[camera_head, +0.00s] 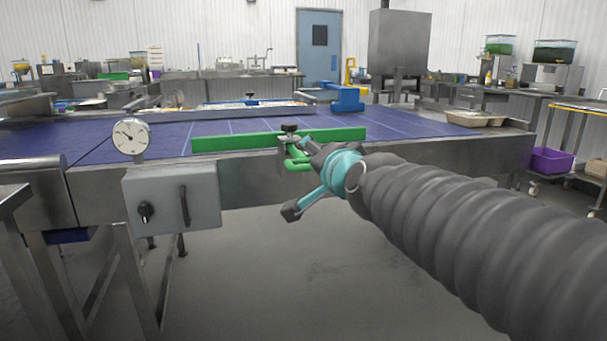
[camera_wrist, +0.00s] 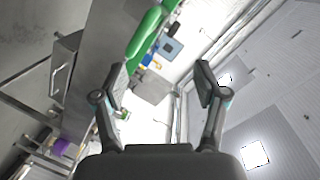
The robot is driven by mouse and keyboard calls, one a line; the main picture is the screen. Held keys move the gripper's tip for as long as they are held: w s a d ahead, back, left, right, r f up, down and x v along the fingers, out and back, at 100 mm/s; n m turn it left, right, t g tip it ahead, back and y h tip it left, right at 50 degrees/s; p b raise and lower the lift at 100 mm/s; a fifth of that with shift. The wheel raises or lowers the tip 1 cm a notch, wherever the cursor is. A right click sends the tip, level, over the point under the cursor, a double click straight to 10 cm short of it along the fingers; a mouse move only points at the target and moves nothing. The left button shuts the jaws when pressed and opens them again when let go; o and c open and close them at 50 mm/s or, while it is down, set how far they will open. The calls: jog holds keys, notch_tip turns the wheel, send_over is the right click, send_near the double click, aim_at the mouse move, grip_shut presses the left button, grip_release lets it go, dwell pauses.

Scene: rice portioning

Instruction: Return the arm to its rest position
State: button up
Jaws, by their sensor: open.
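My arm (camera_head: 465,225) reaches in from the lower right of the head view, in a grey ribbed sleeve. My gripper (camera_head: 300,146) is at its far end, in front of the conveyor's near edge; the wrist has teal parts. In the wrist view my gripper (camera_wrist: 160,85) has its two dark fingers spread apart with nothing between them. The wrist camera is tilted and looks across the room. In the head view the gripper overlaps a green guide bracket; I cannot tell whether they touch.
A blue conveyor (camera_head: 400,125) with a green rail (camera_head: 235,142) lies ahead. A control box (camera_head: 172,199) and a round dial (camera_head: 131,136) are on its near side. Trays (camera_head: 467,118) sit at its right end. A purple crate (camera_head: 552,160) stands at the right. Floor below is clear.

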jog(key=s+d+f+n+g+h, duration=0.2)
jog(key=s+d+f+g, duration=0.3)
jog(key=s+f, duration=0.7)
jog(key=s+d+f+n+g+h, duration=0.2)
jog(key=s+d+f+n+g, duration=0.2)
jog(key=s+d+f, duration=0.4)
jog(key=s+f+n, duration=0.1)
jog(key=s+f, duration=0.4)
jog(key=shift+d+n+g, duration=0.15)
jog(key=shift+n+g, duration=0.15)
jog(key=shift+g, duration=0.1)
jog(key=shift+w, duration=0.1)
